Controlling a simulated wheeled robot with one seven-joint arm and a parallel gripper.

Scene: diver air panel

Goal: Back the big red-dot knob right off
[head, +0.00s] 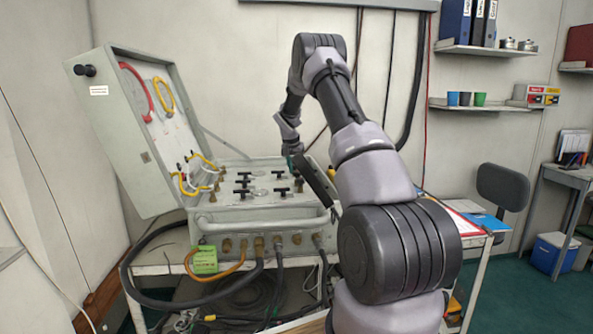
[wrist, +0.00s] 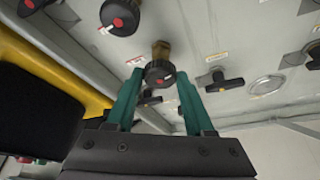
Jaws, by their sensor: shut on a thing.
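In the wrist view my gripper (wrist: 160,80) has its two green fingers on either side of a black round knob (wrist: 159,73) with a red dot and a brass stem, and is shut on it. Another black knob with a red dot (wrist: 121,17) is above left, and a third (wrist: 30,5) is cut off at the top left corner. In the head view my gripper (head: 292,160) is at the right back part of the panel (head: 225,200); my arm hides part of that area and the held knob cannot be made out there.
Several black T-handles stand close by, one just right of the fingers (wrist: 220,81). The panel's open lid (head: 120,140), with yellow and red hoses, rises at the left. A grey tubular rail (head: 265,225) runs along the front edge. A yellow bar (wrist: 50,70) is left of the fingers.

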